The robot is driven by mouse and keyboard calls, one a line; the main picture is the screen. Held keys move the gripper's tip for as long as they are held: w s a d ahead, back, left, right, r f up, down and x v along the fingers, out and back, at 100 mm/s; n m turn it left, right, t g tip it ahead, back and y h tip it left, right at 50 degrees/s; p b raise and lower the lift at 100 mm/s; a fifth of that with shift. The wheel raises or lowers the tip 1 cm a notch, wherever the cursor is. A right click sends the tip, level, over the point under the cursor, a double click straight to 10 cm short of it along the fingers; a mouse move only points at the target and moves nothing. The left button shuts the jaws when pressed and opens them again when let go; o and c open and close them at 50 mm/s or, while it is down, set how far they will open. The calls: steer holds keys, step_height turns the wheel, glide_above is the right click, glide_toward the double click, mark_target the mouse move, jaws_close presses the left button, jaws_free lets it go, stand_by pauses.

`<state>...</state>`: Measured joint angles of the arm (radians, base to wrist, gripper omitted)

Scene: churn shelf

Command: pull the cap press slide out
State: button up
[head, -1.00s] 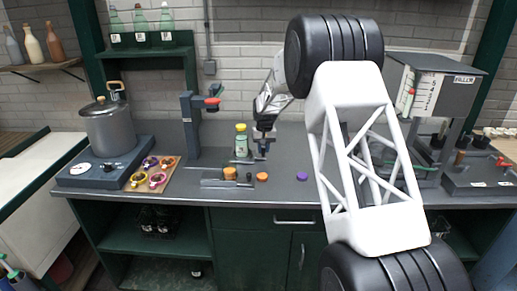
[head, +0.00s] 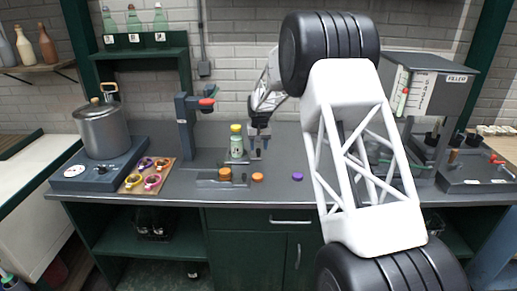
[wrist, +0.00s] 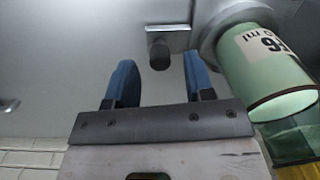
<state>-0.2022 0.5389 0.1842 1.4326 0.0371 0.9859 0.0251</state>
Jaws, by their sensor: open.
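The cap press (head: 187,125) stands on the bench left of centre, a dark column with a red part on its arm. Its low base with the slide (head: 208,184) lies in front, with an orange cap at its top. A green bottle with a yellow cap (head: 236,143) stands upright behind it. My gripper (head: 259,152) is open and empty, pointing down just right of the bottle. In the wrist view a dark knob (wrist: 159,54) on a small grey plate shows between and beyond the two blue fingertips (wrist: 160,80), apparently untouched. The bottle (wrist: 262,75) is close at the right there.
A loose orange cap (head: 258,177) and a purple cap (head: 297,176) lie near the bench's front. A pot (head: 103,130) and a board of coloured rings (head: 135,186) are at left. The filler machine (head: 432,95) stands at right.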

steer(key=shift+d+r, duration=0.1)
steer(key=shift+r, duration=3.05)
steer(key=shift+s+d+r, duration=0.2)
steer(key=shift+s+r, duration=0.1)
steer(key=shift+r, duration=0.15)
steer(key=s+d+r, duration=0.5)
steer(key=s+r, duration=0.1)
steer(key=s, duration=0.5)
steer(key=s+d+r+m+t, duration=0.1)
steer(key=s+d+r, duration=0.35)
steer(key=s, duration=0.55)
steer(key=s+d+r, duration=0.4)
steer(key=s+r, duration=0.2)
steer(key=s, duration=0.5)
steer(key=s+d+f, duration=0.1)
steer(key=s+d, duration=0.1)
steer(key=s, duration=0.9)
steer(key=s+d+f+t, duration=0.1)
steer(key=s+d+f, duration=0.1)
steer(key=s, duration=0.9)
steer(key=s+d+f+m, duration=0.1)
steer(key=s+d+f, duration=0.1)
steer(key=s, duration=1)
steer(key=shift+d+t+h, duration=0.25)
steer(key=shift+t+h, duration=0.05)
